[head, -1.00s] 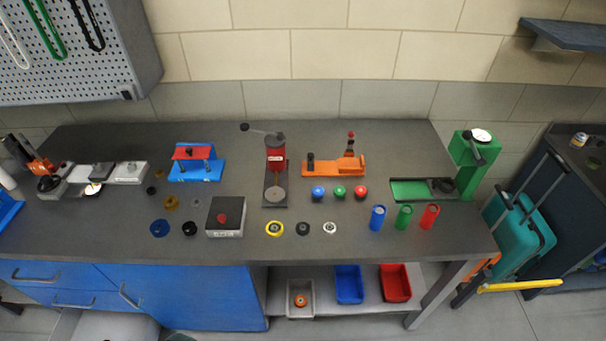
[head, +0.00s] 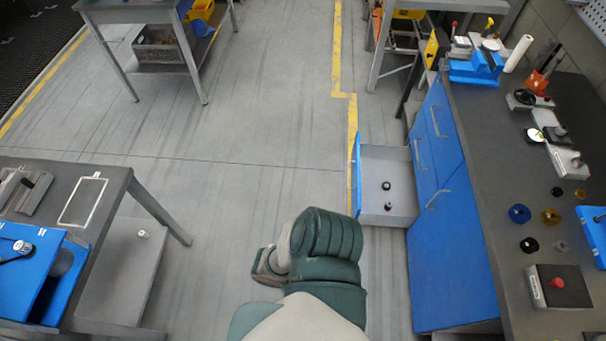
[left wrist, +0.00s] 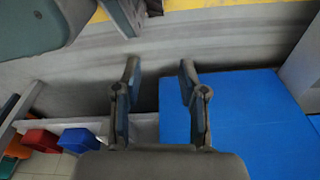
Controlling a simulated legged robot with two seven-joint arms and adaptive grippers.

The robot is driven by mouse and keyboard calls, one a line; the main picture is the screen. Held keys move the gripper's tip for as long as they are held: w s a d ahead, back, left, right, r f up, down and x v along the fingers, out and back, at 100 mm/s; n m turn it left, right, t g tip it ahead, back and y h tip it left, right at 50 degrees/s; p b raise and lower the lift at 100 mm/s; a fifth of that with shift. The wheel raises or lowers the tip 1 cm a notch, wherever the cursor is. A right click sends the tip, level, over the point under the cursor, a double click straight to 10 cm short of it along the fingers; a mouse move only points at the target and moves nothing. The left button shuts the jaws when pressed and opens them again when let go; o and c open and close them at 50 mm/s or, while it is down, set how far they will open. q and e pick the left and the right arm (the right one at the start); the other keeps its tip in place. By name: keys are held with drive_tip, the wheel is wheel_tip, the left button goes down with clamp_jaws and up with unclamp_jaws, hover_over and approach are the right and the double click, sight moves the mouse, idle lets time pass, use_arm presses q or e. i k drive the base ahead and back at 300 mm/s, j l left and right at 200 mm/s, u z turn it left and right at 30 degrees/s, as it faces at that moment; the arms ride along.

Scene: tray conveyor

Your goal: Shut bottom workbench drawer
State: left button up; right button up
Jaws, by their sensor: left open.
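In the head view the bottom drawer (head: 402,198) is pulled out from the blue workbench cabinet (head: 450,240). Its grey inside shows two small dark parts (head: 386,196), and its blue front (head: 356,178) faces away from the cabinet. Handles (head: 418,155) of closed fronts show on the cabinet. My left gripper (left wrist: 160,95) shows in the left wrist view, open and empty, with its fingers apart. The blue cabinet surface (left wrist: 235,115) lies behind and right of the fingers there. I cannot see the drawer in that view. My right gripper is in neither view.
The workbench top (head: 500,190) carries several parts along the right. Another table (head: 110,185) stands at the left. Free grey floor (head: 250,130) with a yellow line (head: 337,60) lies between. In the left wrist view, red (left wrist: 32,142) and blue (left wrist: 80,140) bins sit at the left.

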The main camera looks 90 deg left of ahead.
sight(372, 165)
drive_tip(key=k+u, duration=0.15)
drive_tip(key=u, duration=2.3)
drive_tip(key=i+j+z, duration=0.4)
drive_tip(key=i+j, duration=0.75)
drive_tip(key=j, duration=0.15)
